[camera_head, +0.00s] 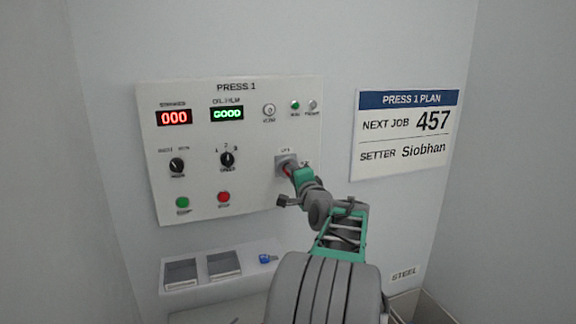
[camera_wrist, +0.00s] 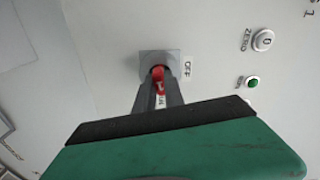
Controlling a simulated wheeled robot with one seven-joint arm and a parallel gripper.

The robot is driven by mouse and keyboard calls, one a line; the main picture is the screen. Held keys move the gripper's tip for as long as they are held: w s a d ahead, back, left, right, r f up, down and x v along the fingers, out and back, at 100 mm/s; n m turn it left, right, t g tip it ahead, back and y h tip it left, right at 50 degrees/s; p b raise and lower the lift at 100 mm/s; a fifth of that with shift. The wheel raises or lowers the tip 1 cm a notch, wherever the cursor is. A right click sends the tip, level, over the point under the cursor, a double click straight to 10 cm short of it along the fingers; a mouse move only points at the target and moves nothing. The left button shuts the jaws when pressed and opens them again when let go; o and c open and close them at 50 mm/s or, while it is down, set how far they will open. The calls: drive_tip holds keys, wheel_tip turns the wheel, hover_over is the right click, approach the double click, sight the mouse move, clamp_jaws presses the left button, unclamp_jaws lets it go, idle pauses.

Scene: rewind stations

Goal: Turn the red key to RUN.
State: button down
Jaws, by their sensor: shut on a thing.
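The red key (camera_wrist: 158,76) sits in its grey square lock plate (camera_head: 284,160) at the right side of the PRESS 1 panel (camera_head: 256,190). In the wrist view an OFF label (camera_wrist: 187,70) stands beside the plate. My gripper (camera_wrist: 158,92) is shut on the red key, with a grey finger on each side of it. In the head view my gripper (camera_head: 292,172) covers most of the key and the markings around the lock. I cannot read which mark the key points at.
The panel also carries a red 000 display (camera_head: 174,118), a green GOOD display (camera_head: 227,114), black knobs, a green button (camera_head: 182,202) and a red button (camera_head: 223,197). Below is a shelf with two trays (camera_head: 181,273) and a blue object (camera_head: 265,258). A plan sign (camera_head: 405,133) hangs at the right.

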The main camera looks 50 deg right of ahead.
drive_tip(key=m, duration=0.3)
drive_tip(key=shift+m, duration=0.3)
drive_tip(key=c, duration=1.3)
unclamp_jaws()
drive_tip(key=shift+c, duration=0.2)
drive_tip(key=b+v, duration=0.3)
drive_tip(key=v, duration=0.5)
drive_tip(key=w+a+f+n+g+y, duration=0.1)
drive_tip(key=w+a+f+n+y, duration=0.2)
drive_tip(key=a, duration=0.6)
drive_tip(key=w+a+f+n+g+y, duration=0.25)
drive_tip(key=a+f+n, duration=0.3)
drive_tip(key=a, duration=0.45)
drive_tip(key=w+a+f+n+g+y, duration=0.15)
drive_tip(key=w+a+f+n, duration=0.3)
drive_tip(key=a, duration=0.45)
drive_tip(key=s+a+f+n+g+y, duration=0.1)
drive_tip(key=s+a+f+n+g, duration=0.1)
drive_tip(key=s+a+f+n, duration=0.3)
drive_tip(key=s+a+f+n+g+y, duration=0.1)
drive_tip(key=s+a+f+n+g, duration=0.2)
drive_tip(key=s+a, duration=0.7)
drive_tip(key=a+f+n, duration=0.2)
drive_tip(key=a+n, duration=0.2)
drive_tip(key=shift+s+f+n+g+y+b, duration=0.3)
drive_tip(key=shift+s+f+n+b, duration=0.05)
drive_tip(key=shift+f+n+b, duration=0.05)
